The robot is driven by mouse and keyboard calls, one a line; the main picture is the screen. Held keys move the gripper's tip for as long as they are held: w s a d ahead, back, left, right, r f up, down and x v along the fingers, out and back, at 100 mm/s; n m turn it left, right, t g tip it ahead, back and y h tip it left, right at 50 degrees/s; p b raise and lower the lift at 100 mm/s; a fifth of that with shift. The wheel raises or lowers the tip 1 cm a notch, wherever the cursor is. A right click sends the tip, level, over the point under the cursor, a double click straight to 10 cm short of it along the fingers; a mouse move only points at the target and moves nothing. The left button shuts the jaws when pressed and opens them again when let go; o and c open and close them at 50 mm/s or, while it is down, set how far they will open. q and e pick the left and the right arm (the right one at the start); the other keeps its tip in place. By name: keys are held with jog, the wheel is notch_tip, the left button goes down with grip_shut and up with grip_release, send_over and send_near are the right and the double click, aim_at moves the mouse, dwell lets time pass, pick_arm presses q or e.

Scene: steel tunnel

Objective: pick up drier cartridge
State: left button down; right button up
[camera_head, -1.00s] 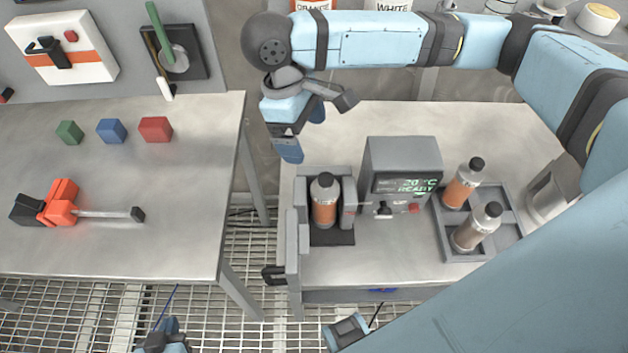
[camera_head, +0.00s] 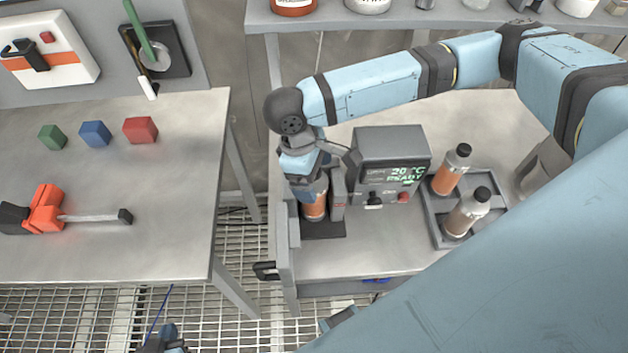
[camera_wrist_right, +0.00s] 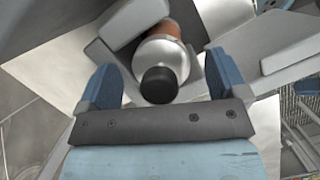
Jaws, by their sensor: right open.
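A drier cartridge (camera_head: 315,209), a bottle with an orange band, stands in the grey bay left of a display unit. In the right wrist view its black cap (camera_wrist_right: 160,85) and silver shoulder show between the fingers. My right gripper (camera_head: 309,180) is open over the cartridge and hides its top in the head view. In the wrist view the blue fingers of this gripper (camera_wrist_right: 161,70) stand on either side of the cartridge, with gaps beside the cap. Two similar cartridges (camera_head: 451,171) (camera_head: 467,212) stand in a tray at right. My left gripper (camera_head: 165,342) is partly visible at the bottom edge; its jaws are unclear.
The display unit (camera_head: 390,165) reads 20 °C READY and stands close right of the bay. The grey tray (camera_head: 432,222) is further right. An open door (camera_head: 284,245) is at the bay's left. The left table (camera_head: 130,255) holds coloured blocks and an orange tool.

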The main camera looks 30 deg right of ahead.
jog(key=shift+f, duration=0.2)
jog(key=c, duration=1.6)
jog(key=shift+r, duration=0.15)
jog(key=shift+c, duration=0.2)
